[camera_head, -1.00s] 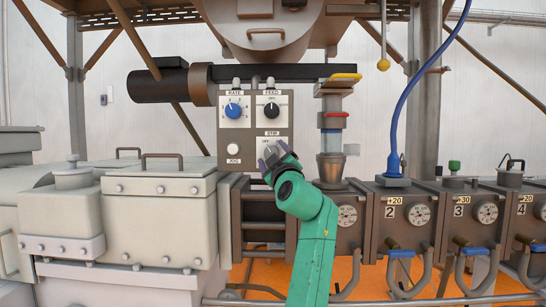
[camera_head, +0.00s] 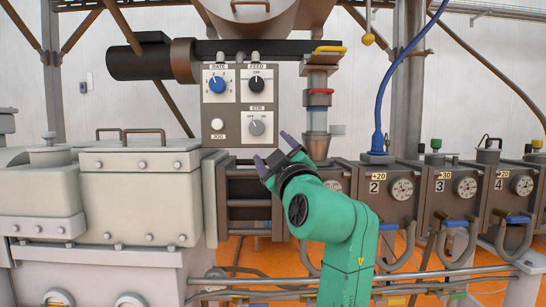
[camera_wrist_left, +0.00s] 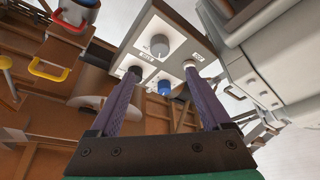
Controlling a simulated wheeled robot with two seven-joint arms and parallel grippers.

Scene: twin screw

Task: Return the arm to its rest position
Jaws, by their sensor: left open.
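My left gripper (camera_head: 274,152) is open and empty at the end of my green arm. In the head view it is below and to the right of the control box (camera_head: 227,124), apart from it. The box carries a blue RATE knob (camera_head: 217,84), a black FEED knob (camera_head: 257,83), a grey STIR knob (camera_head: 257,128) and a white JOG button (camera_head: 217,124). In the left wrist view the two purple fingers (camera_wrist_left: 159,105) are spread, with the box and its grey knob (camera_wrist_left: 159,45) beyond them. My right gripper is not in view.
A row of numbered barrel blocks with gauges (camera_head: 402,189) runs right of my arm. A blue hose (camera_head: 397,90) hangs at the right. A pale housing (camera_head: 140,195) fills the left.

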